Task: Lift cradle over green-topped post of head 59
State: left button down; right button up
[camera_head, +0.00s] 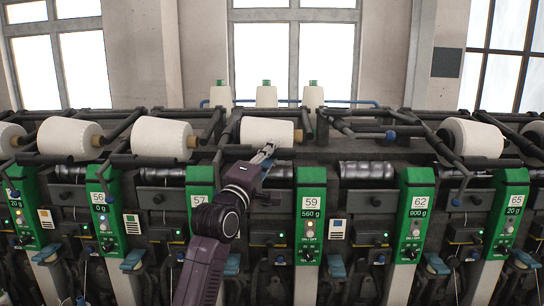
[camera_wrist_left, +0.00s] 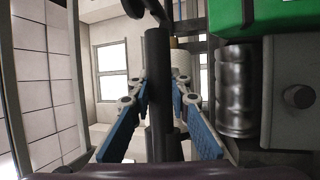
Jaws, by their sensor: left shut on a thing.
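The green-topped post of head 59 (camera_head: 310,225) stands right of centre in the head view, its label reading 59 and 560 g. My left gripper (camera_head: 266,153) is left of and slightly above that post, just below a white yarn package (camera_head: 267,131). In the left wrist view my left gripper (camera_wrist_left: 159,92) has its blue-padded fingers on either side of a dark round bar (camera_wrist_left: 158,62), apparently part of the cradle, and is shut on it. The fingers and my wrist hide much of the cradle in the head view. My right gripper is not in view.
Neighbouring green posts of head 57 (camera_head: 199,190) and head 62 (camera_head: 416,215) flank it. A shiny black roller (camera_wrist_left: 236,92) lies close to the right of the fingers in the wrist view. Other white packages (camera_head: 69,136) sit in cradles along the row.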

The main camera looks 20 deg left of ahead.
pick_arm(q)
jog(key=r+p, duration=0.1)
jog(key=r, duration=0.1)
jog(key=r+p, duration=0.2)
jog(key=r, duration=0.1)
jog(key=shift+s+d+r, duration=0.1)
jog(key=shift+s+r, duration=0.15)
jog(key=shift+r, duration=0.1)
jog(key=shift+f, duration=0.2)
jog(key=c, duration=1.8)
grip_release()
jog(key=shift+s, duration=0.1)
jog(key=v, duration=1.2)
